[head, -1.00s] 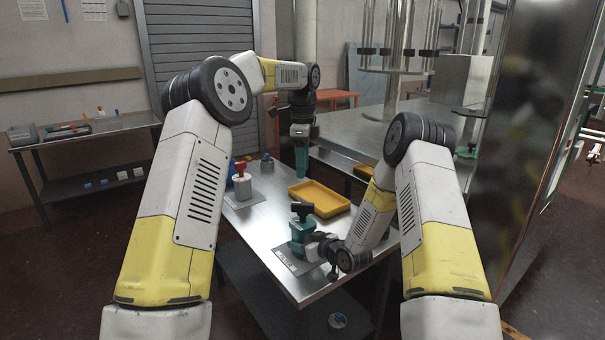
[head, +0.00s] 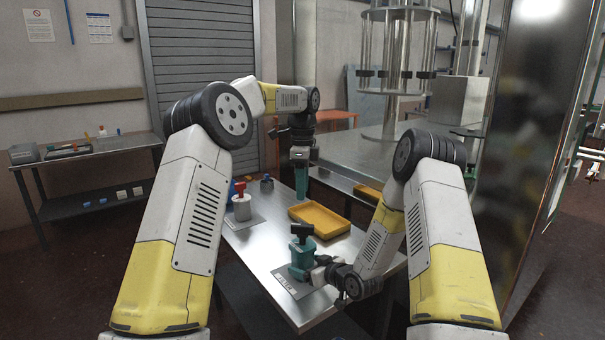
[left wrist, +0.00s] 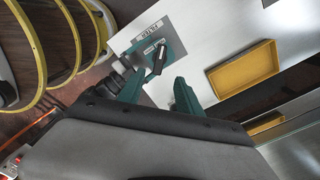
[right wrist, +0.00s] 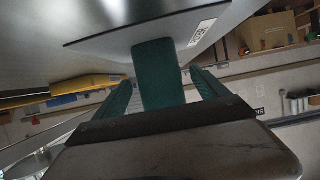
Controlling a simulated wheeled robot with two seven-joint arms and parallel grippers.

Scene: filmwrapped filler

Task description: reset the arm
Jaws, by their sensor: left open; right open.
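My left gripper (head: 301,182) hangs pointing down over the far part of the steel table (head: 262,262), open and empty. Its two teal fingers stand apart in the left wrist view (left wrist: 160,92). My right gripper (head: 314,272) is low at the table's near right, beside a teal object with a black top (head: 302,258) that stands on a labelled grey plate. In the right wrist view, the teal body (right wrist: 157,75) shows between the open fingers (right wrist: 160,88), with gaps on both sides. The left wrist view shows the teal object from above (left wrist: 160,50).
A yellow tray (head: 340,228) lies on the table right of the left gripper. A white object with a red top (head: 241,203) stands on another plate at the left. A machine with glass columns (head: 395,60) stands behind. A side bench (head: 95,145) is at far left.

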